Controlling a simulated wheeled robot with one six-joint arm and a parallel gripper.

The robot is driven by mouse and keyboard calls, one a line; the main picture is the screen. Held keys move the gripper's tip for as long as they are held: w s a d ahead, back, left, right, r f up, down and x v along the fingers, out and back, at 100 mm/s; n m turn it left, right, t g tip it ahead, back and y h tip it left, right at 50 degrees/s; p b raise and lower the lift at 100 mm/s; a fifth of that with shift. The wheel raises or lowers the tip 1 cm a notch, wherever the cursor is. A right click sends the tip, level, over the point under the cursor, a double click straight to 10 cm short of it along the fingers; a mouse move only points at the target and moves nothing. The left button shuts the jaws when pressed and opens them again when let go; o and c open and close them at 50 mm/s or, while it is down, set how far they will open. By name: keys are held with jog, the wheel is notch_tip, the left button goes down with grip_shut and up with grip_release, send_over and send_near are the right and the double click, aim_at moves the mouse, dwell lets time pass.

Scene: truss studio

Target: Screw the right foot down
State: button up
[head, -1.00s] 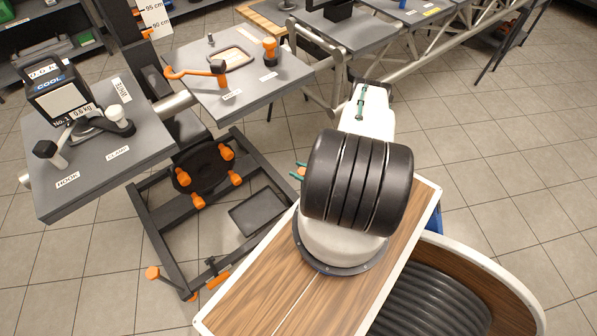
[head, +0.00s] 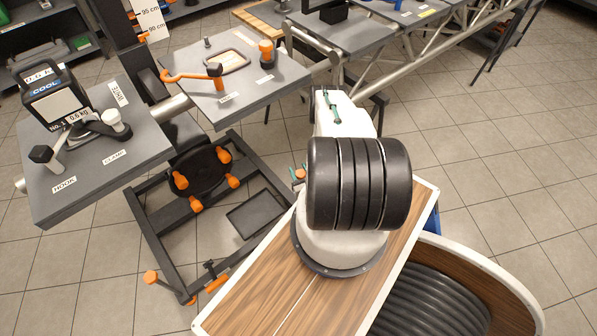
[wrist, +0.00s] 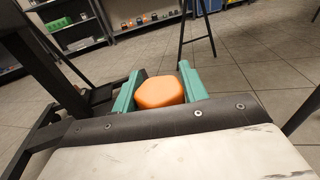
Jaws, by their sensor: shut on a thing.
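An orange knob (wrist: 158,93), which I take to be the right foot's, sits between the two teal fingers of my gripper (wrist: 160,86) in the wrist view. The gripper is shut on it, one finger on each side. In the head view only the tips of my gripper (head: 298,174) and a bit of orange show, left of my large black arm joint, which hides the rest. The dark frame of the stand (head: 165,235) rests on the floor to the left. The foot's lower end and its contact with the floor are hidden.
Another orange knob (head: 151,277) stands at the stand's near left corner. Several orange knobs surround a black round plate (head: 200,170) on the stand. Two grey tabletops, one (head: 95,180) carrying a box labelled COOL (head: 52,95), stand above. Tiled floor is clear at right.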

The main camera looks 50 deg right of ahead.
dwell(0.5)
jog(key=o, duration=1)
